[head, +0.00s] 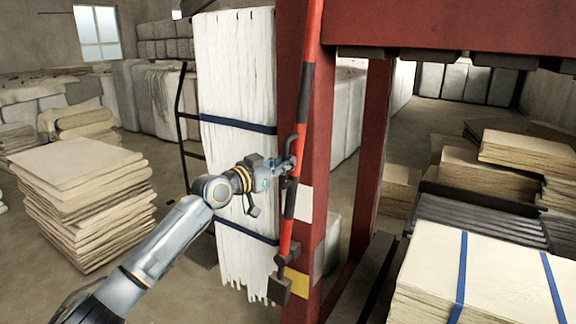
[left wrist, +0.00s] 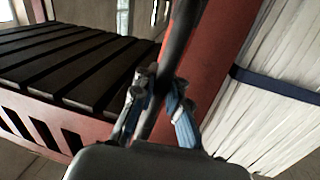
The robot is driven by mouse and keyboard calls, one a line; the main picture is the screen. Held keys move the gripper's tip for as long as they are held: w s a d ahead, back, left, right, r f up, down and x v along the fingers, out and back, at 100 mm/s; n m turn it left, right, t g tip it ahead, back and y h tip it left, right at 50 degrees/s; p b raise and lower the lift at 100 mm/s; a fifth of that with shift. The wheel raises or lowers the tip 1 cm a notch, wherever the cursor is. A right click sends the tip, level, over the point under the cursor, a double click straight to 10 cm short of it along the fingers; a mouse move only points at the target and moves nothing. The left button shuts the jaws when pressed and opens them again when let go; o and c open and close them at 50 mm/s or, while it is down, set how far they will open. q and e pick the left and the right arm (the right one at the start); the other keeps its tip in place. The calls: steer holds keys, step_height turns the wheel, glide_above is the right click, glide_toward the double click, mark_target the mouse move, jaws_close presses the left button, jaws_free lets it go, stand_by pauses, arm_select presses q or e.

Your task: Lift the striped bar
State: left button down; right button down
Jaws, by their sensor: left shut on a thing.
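The striped bar (head: 312,40) is long, red with black bands, and stands nearly upright, slightly tilted, in front of the red press post (head: 333,130). Its lower end is by a dark bracket (head: 278,288) near a yellow plate. My left gripper (head: 285,168) is shut on the bar around its middle, beside a grey hook-shaped fitting. In the left wrist view the bar (left wrist: 178,42) shows as a dark shaft running between the fingers of my left gripper (left wrist: 161,88). I cannot tell whether the bar is free of the bracket. My right gripper is not in view.
A strapped white bale (head: 235,75) stands just left of the post. Stacked sheets (head: 85,200) lie at the left. A blue-strapped stack (head: 500,275) and a slatted dark bed (head: 465,220) are at the right. Some floor is clear at lower left.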

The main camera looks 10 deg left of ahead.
arm_select(q)
steer(key=shift+d+f, duration=0.1)
steer(key=shift+f, duration=0.45)
steer(key=c, duration=1.6)
jaws_free()
steer(key=shift+s, duration=0.1)
steer(key=shift+o, duration=1.2)
steer(key=shift+s+r, duration=0.1)
steer(key=shift+r, duration=0.1)
steer(key=shift+a+r, duration=0.15)
steer(key=shift+a, duration=0.15)
steer(key=shift+d+r, duration=0.1)
steer(key=shift+d, duration=0.1)
steer(key=v, duration=1.2)
